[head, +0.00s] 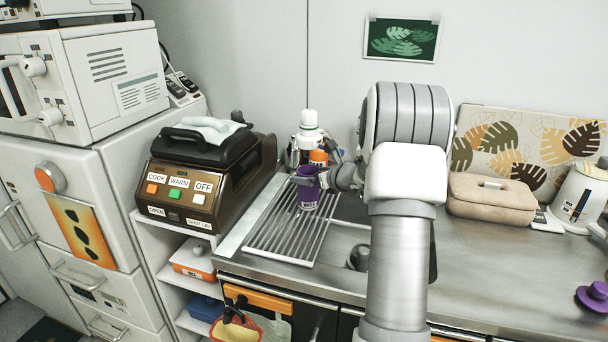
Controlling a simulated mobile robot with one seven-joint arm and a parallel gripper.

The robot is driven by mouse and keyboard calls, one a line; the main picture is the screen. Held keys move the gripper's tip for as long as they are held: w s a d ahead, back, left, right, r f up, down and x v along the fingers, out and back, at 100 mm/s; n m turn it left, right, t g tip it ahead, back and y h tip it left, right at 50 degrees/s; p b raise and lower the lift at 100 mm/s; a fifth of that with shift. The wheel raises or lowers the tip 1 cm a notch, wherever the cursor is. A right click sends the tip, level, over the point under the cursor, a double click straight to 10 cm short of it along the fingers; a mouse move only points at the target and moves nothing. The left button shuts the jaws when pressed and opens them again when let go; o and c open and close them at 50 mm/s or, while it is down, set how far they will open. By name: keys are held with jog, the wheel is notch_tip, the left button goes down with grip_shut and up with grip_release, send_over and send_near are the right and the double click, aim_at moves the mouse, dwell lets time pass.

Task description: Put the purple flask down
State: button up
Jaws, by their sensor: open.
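The purple flask (308,191) stands upright on the slatted drying rack (268,248) at the left end of the metal counter. Its open top is uncovered. My gripper (320,180) is beside the flask at its upper right, with its jaws open. Part of the jaws is hidden against the flask, so I cannot tell whether they touch it. A purple lid-like piece (593,296) lies on the counter at the far right.
Behind the flask stand a white-topped bottle (309,125) and an orange-capped container (318,157). A brown cooker (190,190) with buttons is to the left. A beige box (491,198) and a white kettle (580,196) stand at the right.

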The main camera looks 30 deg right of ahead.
jog(key=v, duration=0.8)
jog(key=shift+a, duration=0.1)
